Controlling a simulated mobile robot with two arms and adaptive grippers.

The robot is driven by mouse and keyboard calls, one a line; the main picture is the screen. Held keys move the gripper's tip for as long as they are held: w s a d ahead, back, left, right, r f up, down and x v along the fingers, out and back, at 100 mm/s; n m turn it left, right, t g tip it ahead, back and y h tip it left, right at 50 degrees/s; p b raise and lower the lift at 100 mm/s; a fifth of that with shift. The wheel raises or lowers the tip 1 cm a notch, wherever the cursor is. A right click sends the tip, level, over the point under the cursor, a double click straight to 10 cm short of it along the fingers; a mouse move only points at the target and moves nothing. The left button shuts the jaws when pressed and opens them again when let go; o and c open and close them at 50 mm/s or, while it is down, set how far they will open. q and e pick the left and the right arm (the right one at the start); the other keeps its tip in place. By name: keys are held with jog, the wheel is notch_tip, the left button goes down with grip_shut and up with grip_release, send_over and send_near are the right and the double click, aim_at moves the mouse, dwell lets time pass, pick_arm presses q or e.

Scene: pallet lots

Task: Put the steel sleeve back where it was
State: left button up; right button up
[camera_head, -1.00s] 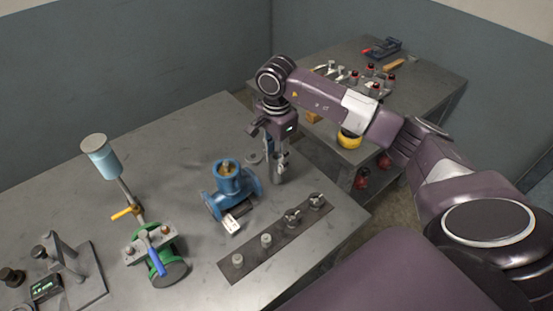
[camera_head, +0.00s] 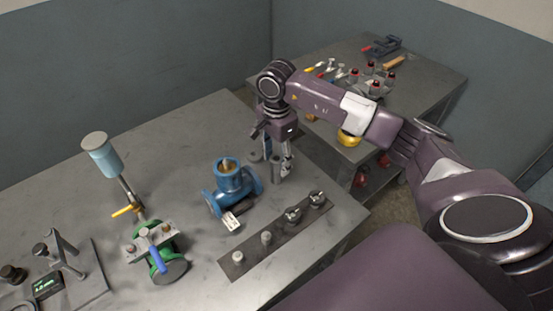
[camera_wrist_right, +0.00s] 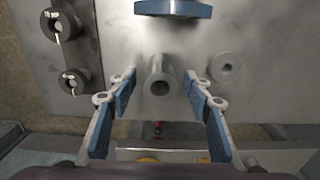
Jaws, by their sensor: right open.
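The steel sleeve, a grey hollow cylinder, appears to stand upright on the steel table (camera_head: 300,245), near its far right edge. It shows in the head view (camera_head: 276,170) and in the right wrist view (camera_wrist_right: 160,76), its bore facing the camera. My right gripper (camera_head: 278,160) is open over it. In the wrist view the blue-padded fingers (camera_wrist_right: 158,92) lie on either side of the sleeve with gaps. My left gripper is not in view.
A blue valve body (camera_head: 230,184) stands just left of the sleeve. A flat grey ring (camera_wrist_right: 226,67) lies close by. A dark strip (camera_head: 250,255) with several fittings is in front. A green pump assembly (camera_head: 158,248) stands farther left. A second table (camera_head: 430,85) is behind.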

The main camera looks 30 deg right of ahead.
notch_tip(320, 180, up, 12)
jog(key=b, duration=0.3)
dwell(0.4)
